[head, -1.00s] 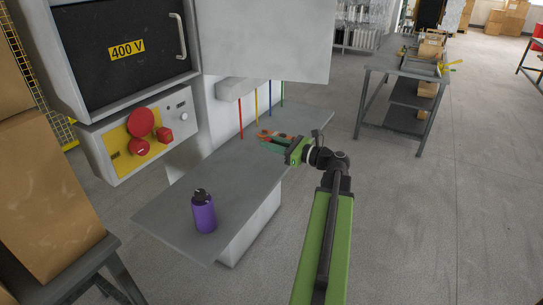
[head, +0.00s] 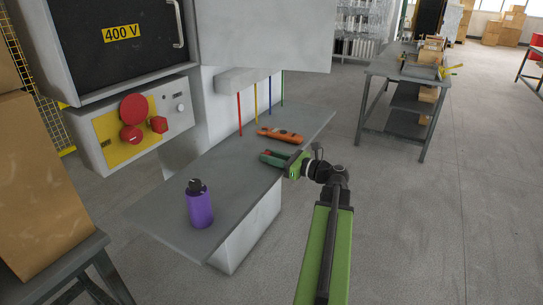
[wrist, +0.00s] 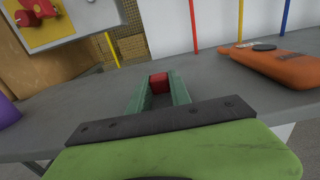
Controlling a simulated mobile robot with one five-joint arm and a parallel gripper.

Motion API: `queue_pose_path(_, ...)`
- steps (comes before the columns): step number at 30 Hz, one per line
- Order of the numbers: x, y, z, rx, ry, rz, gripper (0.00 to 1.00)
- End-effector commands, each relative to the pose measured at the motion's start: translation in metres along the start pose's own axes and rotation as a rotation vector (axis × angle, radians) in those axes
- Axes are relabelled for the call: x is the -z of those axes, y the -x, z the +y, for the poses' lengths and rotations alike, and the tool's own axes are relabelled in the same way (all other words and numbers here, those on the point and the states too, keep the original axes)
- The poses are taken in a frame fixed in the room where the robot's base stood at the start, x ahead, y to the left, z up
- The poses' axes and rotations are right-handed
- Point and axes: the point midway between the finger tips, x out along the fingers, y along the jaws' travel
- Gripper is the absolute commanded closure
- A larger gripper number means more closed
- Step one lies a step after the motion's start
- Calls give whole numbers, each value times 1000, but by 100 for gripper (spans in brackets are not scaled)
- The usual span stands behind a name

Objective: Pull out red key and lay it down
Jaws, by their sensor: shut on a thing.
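My gripper (head: 262,157) has green fingers and is over the grey bench (head: 222,175), near its right front edge in the head view. In the wrist view, its fingers (wrist: 160,84) are shut on a small red block, the red key (wrist: 159,82), at their tips. Only the key's blocky end shows; the rest is hidden. The key cannot be made out in the head view. I cannot tell whether it touches the bench. The control panel (head: 110,150) is at the left, with a yellow plate and several red controls, apart from my gripper.
An orange tool (head: 279,135) lies on the bench just beyond my gripper. A purple bottle (head: 200,206) stands on the bench's near left part. Thin coloured rods hang from a grey box (head: 243,80) over the back of the bench. Bare bench lies between bottle and gripper.

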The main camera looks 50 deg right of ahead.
Motion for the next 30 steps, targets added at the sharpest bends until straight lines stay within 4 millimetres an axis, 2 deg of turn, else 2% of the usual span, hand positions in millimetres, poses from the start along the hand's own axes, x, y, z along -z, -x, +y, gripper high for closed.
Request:
queue_pose_path(8, 1, 0, 0, -1, 0, 0, 100)
queue_pose_path(9, 1, 0, 0, -1, 0, 0, 71)
queue_pose_path(14, 1, 0, 0, -1, 0, 0, 50)
queue_pose_path(24, 1, 3, 0, 0, 0, 0, 50)
queue_pose_path(26, 1, 10, 0, 1, 0, 0, 50)
queue_pose_path(30, 1, 41, 0, 3, 0, 0, 50)
